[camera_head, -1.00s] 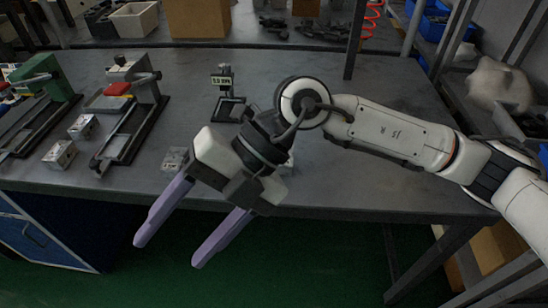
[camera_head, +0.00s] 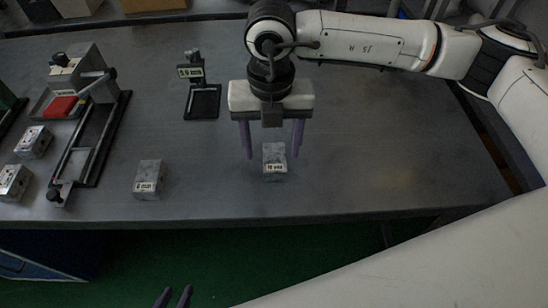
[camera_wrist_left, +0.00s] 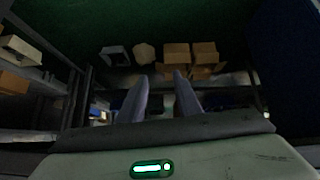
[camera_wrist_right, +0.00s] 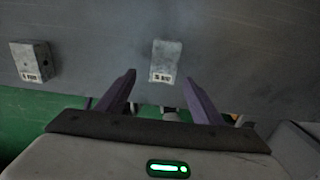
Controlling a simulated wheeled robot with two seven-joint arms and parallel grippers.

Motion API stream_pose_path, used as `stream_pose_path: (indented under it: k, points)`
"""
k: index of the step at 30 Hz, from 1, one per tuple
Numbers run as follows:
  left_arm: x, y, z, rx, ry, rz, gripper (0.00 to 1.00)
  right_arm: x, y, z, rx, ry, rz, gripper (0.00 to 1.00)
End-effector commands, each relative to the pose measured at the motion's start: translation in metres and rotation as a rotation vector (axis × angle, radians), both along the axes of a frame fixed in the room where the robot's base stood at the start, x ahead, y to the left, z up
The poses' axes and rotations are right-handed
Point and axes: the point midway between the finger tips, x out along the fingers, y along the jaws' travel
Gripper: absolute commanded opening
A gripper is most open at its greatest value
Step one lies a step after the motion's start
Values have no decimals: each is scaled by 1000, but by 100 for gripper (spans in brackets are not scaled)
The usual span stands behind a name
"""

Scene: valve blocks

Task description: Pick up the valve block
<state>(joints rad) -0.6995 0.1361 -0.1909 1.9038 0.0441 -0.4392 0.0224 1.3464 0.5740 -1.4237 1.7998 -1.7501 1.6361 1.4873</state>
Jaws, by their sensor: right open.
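A grey metal valve block (camera_head: 274,172) with a white label stands on the table near its front edge. My right gripper (camera_head: 272,156) is open and points down, its purple fingers on either side of that block in the head view. In the right wrist view the block (camera_wrist_right: 165,60) lies beyond and between the open fingertips (camera_wrist_right: 165,86), with nothing gripped. Another labelled valve block (camera_head: 148,178) stands to the left, also seen in the right wrist view (camera_wrist_right: 34,62). My left gripper (camera_head: 173,296) is at the bottom of the head view, off the table, fingers apart and empty.
Two more metal blocks (camera_head: 33,142) (camera_head: 13,182) stand at the left beside a black fixture (camera_head: 97,135) with a red part. A small display stand (camera_head: 202,100) is behind. The table right of the near block is clear.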

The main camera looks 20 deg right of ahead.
Motion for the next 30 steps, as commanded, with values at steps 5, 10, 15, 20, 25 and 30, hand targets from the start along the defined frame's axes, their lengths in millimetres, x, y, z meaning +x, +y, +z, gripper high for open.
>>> stream_pose_path:
  k: [5, 10, 15, 20, 25, 30]
  points:
    - [3, 0, 11, -1, -7, 0, 31, -4, -7, -24, -3, 5, -1, 61]
    - [12, -1, 18, -3, -27, 1, 31, -3, -6, -45, 0, 3, 1, 61]
    - [15, -1, 20, -3, -33, 0, 31, -3, -6, -49, 1, 2, 1, 61]
    - [14, -1, 19, -3, -32, 0, 31, -3, -6, -49, 1, 2, 1, 52]
    - [12, -1, 18, -2, -28, 0, 31, -3, -6, -49, 0, 1, 1, 24]
    - [10, -1, 17, -3, -23, 1, 31, -2, -6, -48, 2, -1, 1, 4]
